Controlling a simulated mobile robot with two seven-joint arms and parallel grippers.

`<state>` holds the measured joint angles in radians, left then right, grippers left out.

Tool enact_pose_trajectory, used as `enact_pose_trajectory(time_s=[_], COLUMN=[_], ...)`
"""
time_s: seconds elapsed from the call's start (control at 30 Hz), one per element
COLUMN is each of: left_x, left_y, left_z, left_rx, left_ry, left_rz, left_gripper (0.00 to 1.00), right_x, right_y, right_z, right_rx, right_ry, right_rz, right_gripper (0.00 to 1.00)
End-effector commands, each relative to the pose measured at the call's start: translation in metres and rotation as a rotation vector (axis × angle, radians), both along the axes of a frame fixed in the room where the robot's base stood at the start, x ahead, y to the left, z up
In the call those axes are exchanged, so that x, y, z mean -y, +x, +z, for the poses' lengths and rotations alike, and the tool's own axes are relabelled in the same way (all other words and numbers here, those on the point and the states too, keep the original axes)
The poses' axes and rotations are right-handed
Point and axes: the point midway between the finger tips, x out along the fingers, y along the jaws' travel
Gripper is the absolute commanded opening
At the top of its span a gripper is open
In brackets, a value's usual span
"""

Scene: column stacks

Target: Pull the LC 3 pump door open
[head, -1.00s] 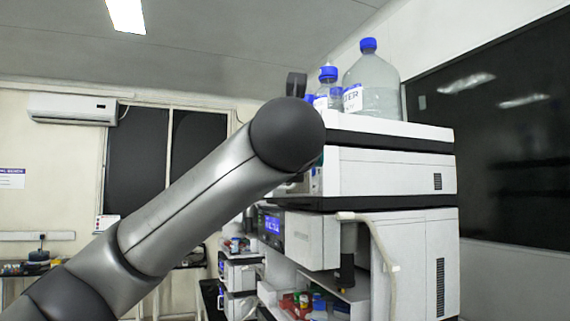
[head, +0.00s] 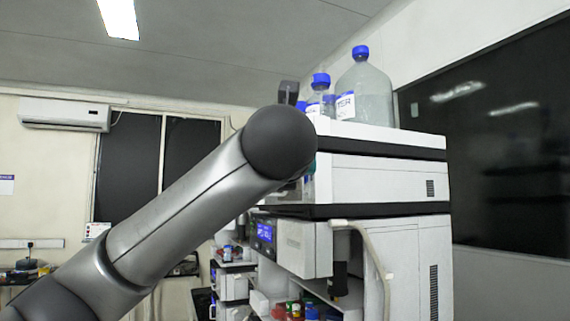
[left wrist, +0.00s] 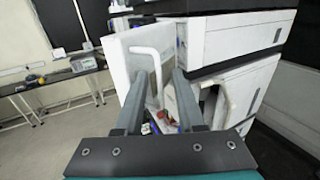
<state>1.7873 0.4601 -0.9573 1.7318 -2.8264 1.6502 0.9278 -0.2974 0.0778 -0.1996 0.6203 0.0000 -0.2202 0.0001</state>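In the left wrist view a white door panel (left wrist: 120,62) with a pale bar handle (left wrist: 155,62) stands out from the front of the instrument stack. My left gripper (left wrist: 160,75) has its two fingers apart, with the lower part of the handle showing between them. I cannot tell whether the fingers touch it. In the head view my left arm hides this door and the gripper. No label reading LC 3 is legible. My right gripper is in neither view.
The white instrument stack (head: 385,180) carries bottles with blue caps (head: 365,95). A shelf of small coloured items stands below. A table (left wrist: 60,78) lies at left.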

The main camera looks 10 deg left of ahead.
Motion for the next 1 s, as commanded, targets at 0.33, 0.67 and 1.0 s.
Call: enact_pose_trajectory(time_s=[0.33,0.67,1.0], left_x=[0.01,0.022,0.03], left_y=[-0.043,-0.103,-0.14], left_z=[-0.004,-0.003,-0.002], left_rx=[0.005,0.008,0.004], left_ry=[0.001,0.002,0.002], left_rz=[-0.004,-0.004,-0.001], left_gripper=[0.38,0.38,0.38], right_x=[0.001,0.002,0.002], right_y=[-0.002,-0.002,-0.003], right_z=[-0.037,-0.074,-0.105], right_rx=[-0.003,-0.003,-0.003], right_ry=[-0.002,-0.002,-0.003], right_rz=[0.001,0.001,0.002], right_gripper=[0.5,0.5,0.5])
